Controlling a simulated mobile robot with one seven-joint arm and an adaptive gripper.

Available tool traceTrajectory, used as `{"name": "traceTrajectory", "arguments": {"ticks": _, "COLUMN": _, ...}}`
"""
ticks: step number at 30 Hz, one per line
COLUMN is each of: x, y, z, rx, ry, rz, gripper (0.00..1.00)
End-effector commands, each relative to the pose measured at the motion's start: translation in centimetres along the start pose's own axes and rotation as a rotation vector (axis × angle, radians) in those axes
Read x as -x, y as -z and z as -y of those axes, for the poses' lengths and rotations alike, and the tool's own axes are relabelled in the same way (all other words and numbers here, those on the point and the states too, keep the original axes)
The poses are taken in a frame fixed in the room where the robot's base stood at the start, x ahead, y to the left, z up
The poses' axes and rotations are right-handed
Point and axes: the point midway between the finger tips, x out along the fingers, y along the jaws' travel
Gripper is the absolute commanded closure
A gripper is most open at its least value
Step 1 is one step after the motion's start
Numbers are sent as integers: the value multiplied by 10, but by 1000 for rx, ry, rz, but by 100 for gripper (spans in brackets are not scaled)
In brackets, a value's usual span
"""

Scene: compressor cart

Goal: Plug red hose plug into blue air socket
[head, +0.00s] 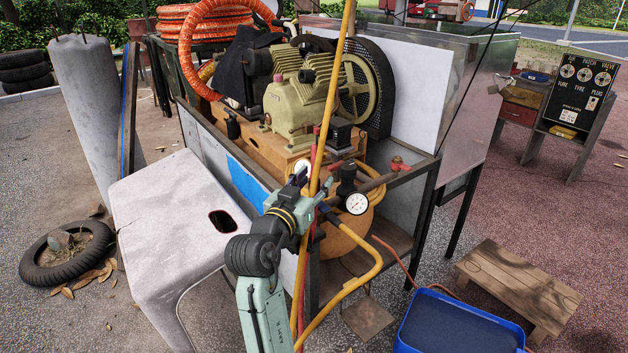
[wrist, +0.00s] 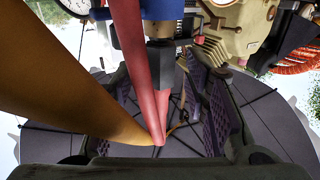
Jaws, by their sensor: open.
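In the wrist view a red hose (wrist: 163,104) ends in a black collar (wrist: 161,66) with a brass-coloured part above it. Right above that is a blue fitting (wrist: 161,9), which looks like the blue air socket. The brass part meets or nearly meets the blue fitting; I cannot tell whether it is seated. My gripper (wrist: 168,95) is open, its purple-padded fingers on either side of the red hose and collar, apart from them. In the head view my gripper (head: 299,184) is at the cart's front, left of the gauge, with its fingertips and the plug largely hidden.
A thick yellow hose (head: 375,262) hangs across my arm and fills the left of the wrist view (wrist: 60,70). The pressure gauge (head: 357,203) is close on the right, the compressor (head: 293,105) behind. A white stool (head: 165,205) stands left; a blue bin (head: 458,325) is front right.

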Motion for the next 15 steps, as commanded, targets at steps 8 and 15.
{"name": "traceTrajectory", "arguments": {"ticks": 8, "x": 55, "y": 1, "z": 1, "rx": -2, "ry": 6, "rz": -4, "gripper": 58}}
{"name": "traceTrajectory", "arguments": {"ticks": 15, "x": 99, "y": 2, "z": 1, "rx": -2, "ry": 5, "rz": -7, "gripper": 58}}
